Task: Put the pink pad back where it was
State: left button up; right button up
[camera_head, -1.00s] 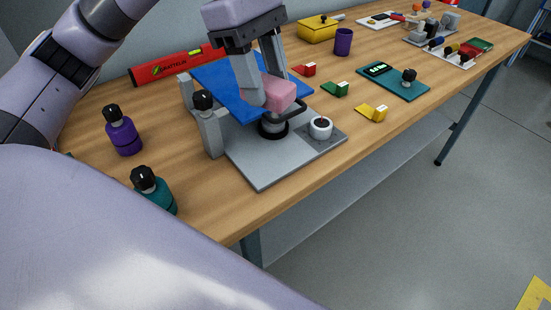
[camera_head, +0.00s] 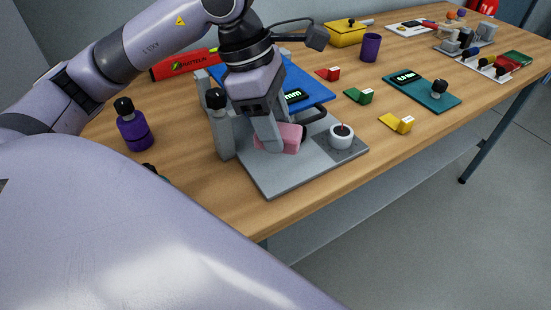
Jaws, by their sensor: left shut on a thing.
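The pink pad (camera_head: 292,136) is between the fingers of my left gripper (camera_head: 277,142), low over the grey base plate (camera_head: 285,180) of a test stand. I cannot tell whether the pad touches the plate. The left gripper is shut on it, pointing down, and partly covers it. The blue tilted panel (camera_head: 312,88) with a small display is behind the gripper. A grey upright (camera_head: 222,135) with a black knob stands left of the gripper. The dark round part on the base is mostly hidden now. My right gripper is not in view.
A white cup-like part (camera_head: 341,137) sits on the base's right corner. A purple bottle (camera_head: 134,132) stands at the left. Red (camera_head: 328,74), green (camera_head: 358,96) and yellow (camera_head: 397,123) blocks and a teal board (camera_head: 422,92) lie to the right. The wooden front edge is clear.

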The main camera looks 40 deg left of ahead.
aim_at(282, 176)
pick_arm(q)
notch_tip(282, 176, down, 8)
jog(key=shift+r, duration=0.2)
jog(key=shift+f, duration=0.1)
jog(key=o, duration=0.5)
jog(key=shift+f+b, duration=0.1)
jog(key=shift+b, duration=0.2)
jog(key=shift+o, duration=0.9)
jog(key=shift+r, duration=0.25)
jog(key=v, duration=1.2)
jog(key=shift+p, duration=0.4)
jog(key=shift+s+f, duration=0.1)
